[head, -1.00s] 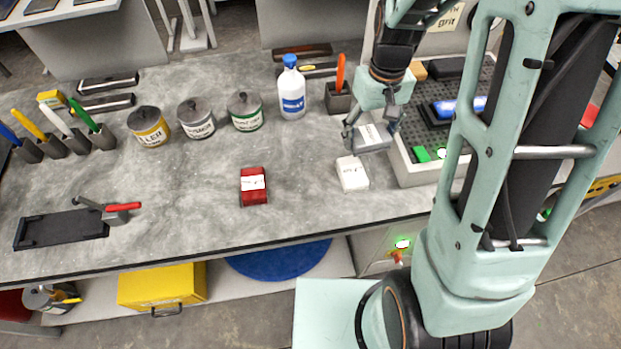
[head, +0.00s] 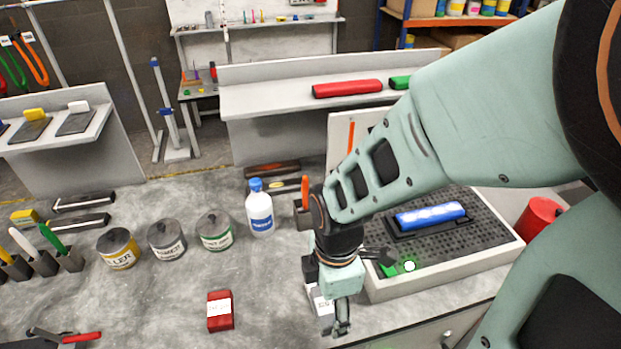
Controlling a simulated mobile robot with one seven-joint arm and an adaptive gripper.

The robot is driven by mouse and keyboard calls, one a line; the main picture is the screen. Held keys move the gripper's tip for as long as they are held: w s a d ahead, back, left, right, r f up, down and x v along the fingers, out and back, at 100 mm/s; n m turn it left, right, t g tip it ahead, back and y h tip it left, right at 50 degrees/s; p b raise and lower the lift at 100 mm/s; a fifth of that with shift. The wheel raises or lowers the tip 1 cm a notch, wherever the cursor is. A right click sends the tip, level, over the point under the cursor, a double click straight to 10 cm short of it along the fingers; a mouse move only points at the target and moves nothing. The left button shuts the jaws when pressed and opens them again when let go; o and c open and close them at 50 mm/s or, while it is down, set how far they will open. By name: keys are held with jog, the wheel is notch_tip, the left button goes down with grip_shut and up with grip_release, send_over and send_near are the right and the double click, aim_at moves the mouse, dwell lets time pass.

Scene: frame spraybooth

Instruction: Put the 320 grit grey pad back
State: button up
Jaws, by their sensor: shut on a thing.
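My gripper (head: 341,318) is at the front left corner of the tray with a perforated black floor (head: 448,276). It is shut on the grey pad, which the fingers and wrist mostly hide now. A pale block with a printed label (head: 320,300) shows just left of the fingers. I cannot tell whether this is the held pad or the white block on the bench. In the tray, a blue block (head: 430,215) rests in a black holder, and a small green piece (head: 389,270) lies near the front left.
A red block (head: 220,310) lies on the bench, with clear surface around it. Behind stand a white bottle with a blue cap (head: 260,212) and three lidded cans (head: 166,241). A red cylinder (head: 540,218) is beyond the tray's right side. My arm covers much of the right.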

jog(key=w+a+f+b, duration=0.4)
jog(key=a, duration=0.3)
jog(key=b, duration=0.4)
send_over(277, 309)
jog(key=f, duration=0.5)
jog(key=shift+s+d, duration=0.2)
jog(key=shift+d, duration=0.05)
jog(key=shift+w+a+f+b, duration=0.1)
jog(key=shift+a+f+b, duration=0.05)
jog(key=shift+f+b, duration=0.65)
jog(key=shift+w+a+f+b, duration=0.15)
jog(key=shift+f+b, duration=0.35)
jog(key=shift+f, duration=0.6)
jog(key=shift+s, duration=0.1)
jog(key=shift+f, duration=0.15)
jog(key=o, duration=1.1)
notch_tip(277, 309, up, 12)
jog(key=shift+r+p, duration=0.2)
jog(key=shift+p, duration=0.15)
